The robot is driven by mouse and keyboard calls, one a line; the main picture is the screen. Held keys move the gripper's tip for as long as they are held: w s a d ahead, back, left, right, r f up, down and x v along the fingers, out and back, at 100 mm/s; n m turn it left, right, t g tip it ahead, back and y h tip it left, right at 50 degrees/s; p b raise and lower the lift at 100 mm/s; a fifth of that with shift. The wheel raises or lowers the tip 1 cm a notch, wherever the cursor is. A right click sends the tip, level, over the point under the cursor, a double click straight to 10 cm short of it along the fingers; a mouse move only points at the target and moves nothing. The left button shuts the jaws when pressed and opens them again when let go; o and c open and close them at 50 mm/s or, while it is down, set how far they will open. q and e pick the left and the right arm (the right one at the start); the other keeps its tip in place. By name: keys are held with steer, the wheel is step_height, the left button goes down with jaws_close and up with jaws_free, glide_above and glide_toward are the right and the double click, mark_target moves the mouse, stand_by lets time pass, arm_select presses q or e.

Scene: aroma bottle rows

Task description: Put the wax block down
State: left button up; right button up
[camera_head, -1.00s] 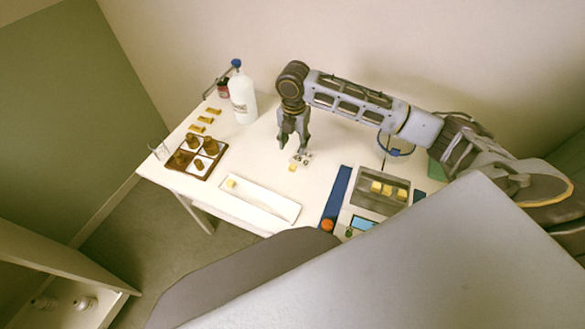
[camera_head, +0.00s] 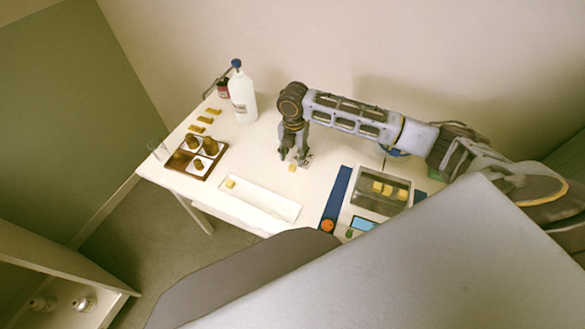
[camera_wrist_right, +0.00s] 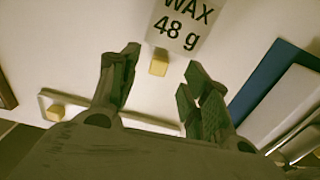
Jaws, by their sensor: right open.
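A small yellow wax block (camera_head: 292,168) sits on the white table beside a label card. In the right wrist view the block (camera_wrist_right: 158,63) touches or nearly touches the lower edge of the card (camera_wrist_right: 186,22), which reads "WAX 48 g". My right gripper (camera_head: 292,158) points down just behind the block and hides much of the card in the head view. In the right wrist view its fingers (camera_wrist_right: 161,62) are spread wide, with the block seen between the tips and a gap on both sides. My left gripper is not in view.
A white tray (camera_head: 262,201) holds another yellow block (camera_head: 231,183). A grey box (camera_head: 382,190) with several yellow blocks, a blue strip (camera_head: 338,195) and a device with a screen (camera_head: 363,223) stand right. A white bottle (camera_head: 242,100) and brown rack (camera_head: 188,170) stand left.

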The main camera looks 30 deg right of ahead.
mark_target(293, 164)
steer(key=shift+f, duration=2.35)
steer(key=shift+c, duration=0.5)
steer(key=c, duration=0.7)
steer(key=shift+c, duration=0.2)
steer(key=shift+r, duration=0.1)
step_height(293, 164, up, 10)
